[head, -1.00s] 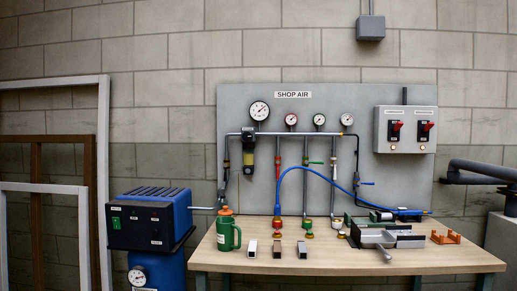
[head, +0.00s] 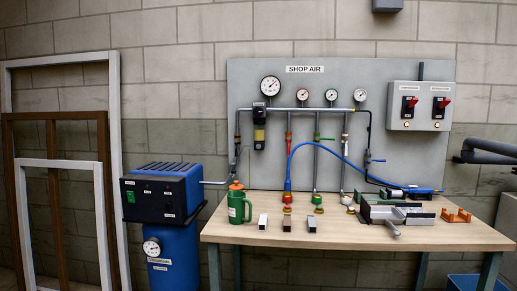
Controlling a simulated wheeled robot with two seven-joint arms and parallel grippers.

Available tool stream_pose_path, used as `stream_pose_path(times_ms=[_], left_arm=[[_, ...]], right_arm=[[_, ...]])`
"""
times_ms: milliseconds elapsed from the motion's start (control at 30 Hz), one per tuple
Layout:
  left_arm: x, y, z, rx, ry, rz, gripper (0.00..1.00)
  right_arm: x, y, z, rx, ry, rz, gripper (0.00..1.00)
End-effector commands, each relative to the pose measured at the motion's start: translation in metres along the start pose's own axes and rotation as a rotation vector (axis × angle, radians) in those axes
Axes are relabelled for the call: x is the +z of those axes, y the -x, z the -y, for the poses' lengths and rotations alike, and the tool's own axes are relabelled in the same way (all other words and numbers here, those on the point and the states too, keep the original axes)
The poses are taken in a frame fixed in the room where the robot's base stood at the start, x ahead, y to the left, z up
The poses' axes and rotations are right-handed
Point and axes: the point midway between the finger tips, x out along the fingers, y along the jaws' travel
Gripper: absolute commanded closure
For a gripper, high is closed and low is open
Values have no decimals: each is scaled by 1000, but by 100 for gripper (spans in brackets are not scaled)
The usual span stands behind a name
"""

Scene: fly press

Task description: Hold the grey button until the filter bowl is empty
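The filter (head: 259,114) hangs on the left of the grey air board, with its dark head on the horizontal pipe. Its bowl (head: 259,135) is below the head and looks yellow in the middle. Whether the yellow is liquid, and how high it stands, is too small to tell. I cannot make out a grey button clearly; the bottom of the bowl is small and dark at this distance. Neither of my grippers is in view, and nothing touches the filter.
The wooden bench (head: 225,232) stands before the board, with a green bottle (head: 239,207), small blocks, a grey vise-like tool (head: 390,214) and a blue hose (head: 340,158). A blue compressor (head: 170,190) is at left, near leaning frames (head: 115,130). A dark pipe (head: 485,150) is at right.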

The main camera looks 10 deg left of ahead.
Motion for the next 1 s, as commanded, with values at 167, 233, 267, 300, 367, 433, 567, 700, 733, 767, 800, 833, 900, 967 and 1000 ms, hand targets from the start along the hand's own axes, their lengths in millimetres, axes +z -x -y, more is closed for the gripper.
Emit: stream_pose_path(times_ms=[167,233,267,300,367,433,567,700,733,767,800,833,900,967,1000], left_arm=[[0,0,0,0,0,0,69],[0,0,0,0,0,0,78],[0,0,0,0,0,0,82],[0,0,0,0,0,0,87],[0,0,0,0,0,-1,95],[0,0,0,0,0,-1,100],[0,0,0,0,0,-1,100],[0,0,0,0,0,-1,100],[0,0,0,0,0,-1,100],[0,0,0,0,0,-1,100],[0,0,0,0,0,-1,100],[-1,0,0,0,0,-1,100],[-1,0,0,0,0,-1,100],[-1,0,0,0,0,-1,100],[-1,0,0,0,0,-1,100]], right_arm=[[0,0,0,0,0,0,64],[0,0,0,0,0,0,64],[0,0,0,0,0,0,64],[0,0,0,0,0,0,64],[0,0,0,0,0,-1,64],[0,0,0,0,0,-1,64],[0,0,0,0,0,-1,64],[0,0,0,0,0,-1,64],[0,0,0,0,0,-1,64],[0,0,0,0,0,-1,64],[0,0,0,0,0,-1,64],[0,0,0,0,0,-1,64],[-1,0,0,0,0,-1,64],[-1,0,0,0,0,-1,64],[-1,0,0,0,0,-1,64]])
